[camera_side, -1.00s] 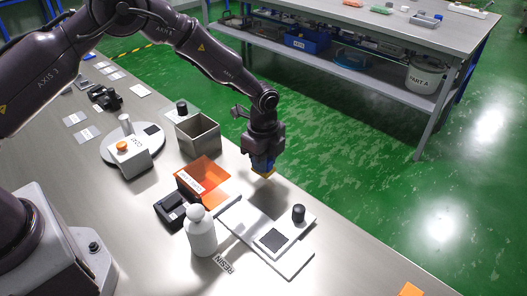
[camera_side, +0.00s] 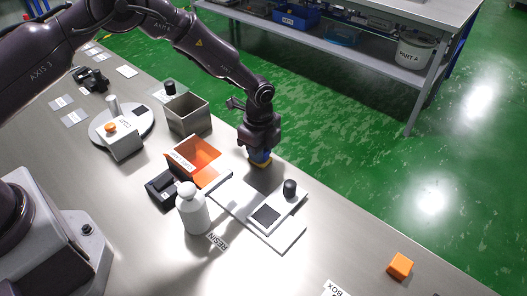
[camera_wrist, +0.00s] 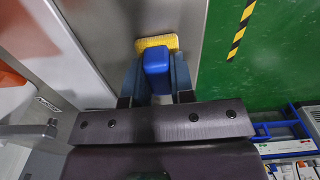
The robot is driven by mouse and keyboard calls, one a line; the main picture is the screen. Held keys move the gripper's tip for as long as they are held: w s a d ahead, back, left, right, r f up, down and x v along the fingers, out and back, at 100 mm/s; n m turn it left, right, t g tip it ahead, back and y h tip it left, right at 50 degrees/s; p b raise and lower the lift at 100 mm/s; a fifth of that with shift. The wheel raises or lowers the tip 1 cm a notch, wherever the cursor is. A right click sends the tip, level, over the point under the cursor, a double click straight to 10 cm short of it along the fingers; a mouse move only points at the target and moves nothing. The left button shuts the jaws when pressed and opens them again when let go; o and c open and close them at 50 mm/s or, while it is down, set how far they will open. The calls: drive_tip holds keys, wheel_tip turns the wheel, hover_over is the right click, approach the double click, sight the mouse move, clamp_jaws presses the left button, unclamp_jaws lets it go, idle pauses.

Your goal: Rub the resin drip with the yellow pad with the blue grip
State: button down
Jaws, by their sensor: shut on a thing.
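My gripper (camera_side: 260,148) is shut on the blue grip (camera_wrist: 157,62) of the yellow pad (camera_wrist: 150,43). In the side view the yellow pad (camera_side: 262,163) hangs under my gripper, low over the far edge of the steel bench, behind the white board. I cannot tell whether it touches the bench. In the wrist view, my gripper's fingers (camera_wrist: 157,78) stand on both sides of the blue grip. I cannot make out the resin drip in either view.
The white board (camera_side: 232,196) carries a dark square plate (camera_side: 266,216) and a black knob (camera_side: 290,187). An orange block (camera_side: 400,266) is at right.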

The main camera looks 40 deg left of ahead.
drive_tip(key=shift+a, duration=0.95)
drive_tip(key=shift+r, duration=4)
